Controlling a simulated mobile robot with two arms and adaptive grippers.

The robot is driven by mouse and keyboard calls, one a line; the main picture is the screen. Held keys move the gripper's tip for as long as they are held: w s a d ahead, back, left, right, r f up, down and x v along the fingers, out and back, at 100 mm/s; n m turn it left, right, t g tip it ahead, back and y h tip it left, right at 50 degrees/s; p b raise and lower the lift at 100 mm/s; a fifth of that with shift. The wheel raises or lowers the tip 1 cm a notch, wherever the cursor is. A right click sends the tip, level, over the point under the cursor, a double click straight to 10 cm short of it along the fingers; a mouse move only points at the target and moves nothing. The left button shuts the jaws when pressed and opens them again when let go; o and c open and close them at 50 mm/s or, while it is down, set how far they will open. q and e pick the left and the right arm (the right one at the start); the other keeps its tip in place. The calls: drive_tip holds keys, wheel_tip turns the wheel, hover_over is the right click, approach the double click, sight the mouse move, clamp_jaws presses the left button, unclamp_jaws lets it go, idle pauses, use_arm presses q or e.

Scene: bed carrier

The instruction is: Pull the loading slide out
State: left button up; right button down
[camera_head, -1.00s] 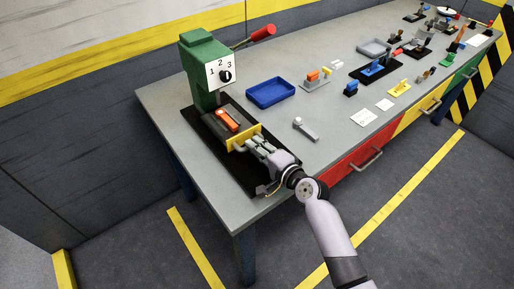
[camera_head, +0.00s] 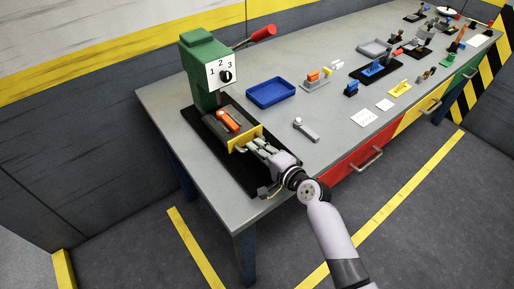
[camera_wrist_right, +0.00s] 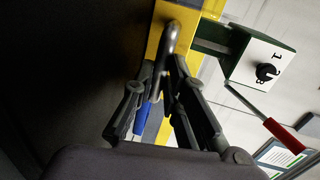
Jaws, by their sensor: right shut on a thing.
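The loading slide (camera_head: 212,123) is a grey block carrying an orange piece (camera_head: 228,120). It lies on a black base plate (camera_head: 226,162) in front of the green machine (camera_head: 202,62). A yellow front plate (camera_head: 246,138) with a metal handle (camera_wrist_right: 171,38) is at the slide's near end. My right gripper (camera_head: 262,149) is shut on this handle. In the right wrist view its fingers (camera_wrist_right: 164,78) close around the handle bar, with the yellow plate behind. My left gripper is not in view.
A blue tray (camera_head: 270,93) and a small grey lever (camera_head: 306,129) are right of the slide. A red-tipped lever (camera_head: 262,33) sticks out from the machine. A red drawer (camera_head: 342,167) is at the table front. Bare floor is in front of the table.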

drive_tip(key=f+v, duration=0.1)
drive_tip(key=v, duration=0.3)
drive_tip(key=f+v, duration=0.1)
drive_tip(key=v, duration=0.8)
drive_tip(key=shift+s+d+f, duration=0.1)
drive_tip(key=shift+d+f, duration=0.1)
drive_tip(key=shift+f, duration=0.2)
drive_tip(key=shift+s+d+r, duration=0.1)
drive_tip(key=shift+s+d, duration=0.15)
drive_tip(key=shift+s, duration=0.1)
drive_tip(key=c, duration=1.9)
unclamp_jaws()
drive_tip(key=v, duration=1.2)
